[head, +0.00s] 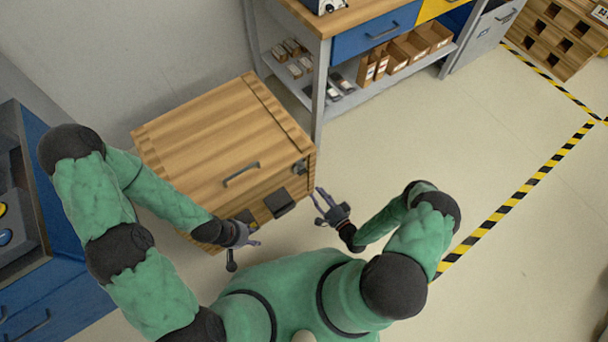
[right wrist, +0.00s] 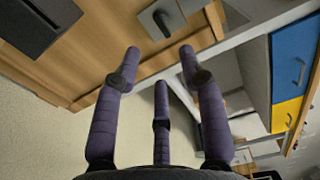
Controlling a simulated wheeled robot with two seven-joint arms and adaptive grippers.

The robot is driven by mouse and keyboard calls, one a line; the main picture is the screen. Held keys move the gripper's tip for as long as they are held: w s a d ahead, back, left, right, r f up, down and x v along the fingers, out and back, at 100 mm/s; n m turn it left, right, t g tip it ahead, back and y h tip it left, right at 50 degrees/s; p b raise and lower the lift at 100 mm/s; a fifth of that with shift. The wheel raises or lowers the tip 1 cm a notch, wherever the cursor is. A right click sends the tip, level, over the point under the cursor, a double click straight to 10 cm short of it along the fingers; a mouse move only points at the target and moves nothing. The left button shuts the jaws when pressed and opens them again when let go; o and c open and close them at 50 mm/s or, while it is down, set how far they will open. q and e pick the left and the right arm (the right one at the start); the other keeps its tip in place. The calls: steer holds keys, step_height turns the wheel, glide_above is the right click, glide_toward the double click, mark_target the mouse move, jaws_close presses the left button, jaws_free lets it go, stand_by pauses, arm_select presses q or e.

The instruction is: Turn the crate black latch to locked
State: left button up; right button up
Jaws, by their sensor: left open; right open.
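A wooden crate (head: 190,135) with a handle on its lid stands near the wall. A small black latch (head: 299,168) sits near the right end of its front. In the right wrist view the latch (right wrist: 162,22) is a dark lever on a grey square plate, just beyond my fingertips; its exact turn is hard to tell. My right gripper (head: 325,203) is open and empty, in front of the crate's right corner and apart from the latch; its spread fingers (right wrist: 160,62) also show in the right wrist view. My left gripper (head: 248,236) is open near the crate's front left.
A dark block (head: 281,202) juts from the crate's front, left of the latch. A workbench (head: 345,20) with blue drawers and a shelf of boxes (head: 410,50) stands behind right. A blue cabinet (head: 45,270) is at left. The floor at right is clear, with striped tape (head: 520,192).

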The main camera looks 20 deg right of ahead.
mark_target(302, 171)
steer(key=b+x, duration=0.2)
steer(key=x, duration=0.8)
steer(key=shift+w, duration=0.2)
steer(key=shift+a, duration=0.1)
jaws_close()
